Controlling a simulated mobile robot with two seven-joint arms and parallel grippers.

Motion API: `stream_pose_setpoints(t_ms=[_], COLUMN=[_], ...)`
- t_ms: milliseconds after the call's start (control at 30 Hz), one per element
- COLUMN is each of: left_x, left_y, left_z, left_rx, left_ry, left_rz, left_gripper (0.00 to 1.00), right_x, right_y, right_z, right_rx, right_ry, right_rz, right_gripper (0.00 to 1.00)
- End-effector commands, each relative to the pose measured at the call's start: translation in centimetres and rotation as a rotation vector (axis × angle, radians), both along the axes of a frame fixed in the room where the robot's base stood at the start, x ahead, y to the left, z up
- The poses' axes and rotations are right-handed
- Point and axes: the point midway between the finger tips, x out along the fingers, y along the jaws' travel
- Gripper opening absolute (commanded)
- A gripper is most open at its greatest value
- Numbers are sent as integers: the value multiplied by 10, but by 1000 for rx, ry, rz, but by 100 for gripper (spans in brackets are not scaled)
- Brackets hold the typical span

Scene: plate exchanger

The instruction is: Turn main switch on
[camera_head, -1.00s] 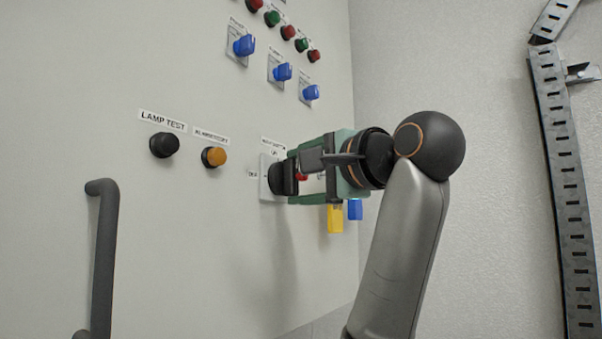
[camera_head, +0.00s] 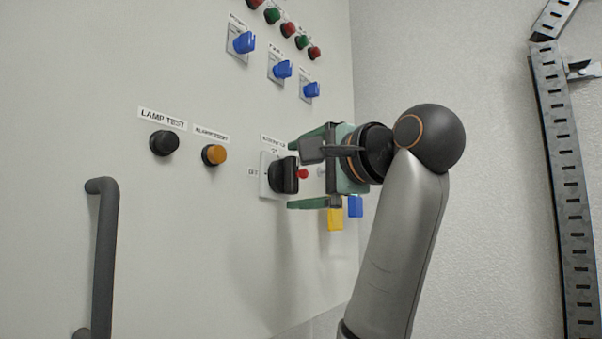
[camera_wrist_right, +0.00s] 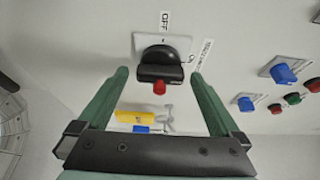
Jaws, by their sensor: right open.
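The main switch (camera_head: 283,175) is a black rotary knob on a pale square plate, on the grey cabinet front. In the right wrist view, the switch (camera_wrist_right: 160,65) has a red part at its near end. Its handle stands upright in the head view, in line with the ON label above; the OFF label is to its left. My right gripper (camera_head: 297,174) is open and empty, its green fingers above and below the handle, apart from it. In the wrist view, the fingers (camera_wrist_right: 160,74) lie either side with gaps. My left gripper is not in view.
Black (camera_head: 164,143) and orange (camera_head: 214,155) buttons sit left of the switch. Blue switches (camera_head: 283,71) are above. A yellow part (camera_head: 335,218) and a blue part (camera_head: 355,207) are just below my right gripper. A dark handle (camera_head: 103,255) projects at lower left.

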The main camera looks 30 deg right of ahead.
Motion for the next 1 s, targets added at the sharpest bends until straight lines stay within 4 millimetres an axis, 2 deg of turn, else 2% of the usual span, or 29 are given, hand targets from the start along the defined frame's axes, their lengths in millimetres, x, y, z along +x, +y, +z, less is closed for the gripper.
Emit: stream_pose_setpoints(t_ms=[267, 400, 567, 733, 1000], left_x=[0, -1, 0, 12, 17], left_y=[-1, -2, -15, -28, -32], left_z=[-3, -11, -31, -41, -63], left_rx=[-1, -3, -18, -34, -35], left_ry=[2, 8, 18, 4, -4], left_rz=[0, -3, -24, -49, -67], left_gripper=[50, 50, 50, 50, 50], right_x=[-8, -30, -44, -61, -92], right_y=[0, 0, 0, 0, -1], right_z=[0, -2, -6, -6, -5], right_rx=[-1, -1, -3, -4, -1], right_ry=[-3, -6, -4, -3, -3], right_rz=[-1, -1, -2, -1, -2], right_gripper=[100, 100, 100, 100, 100])
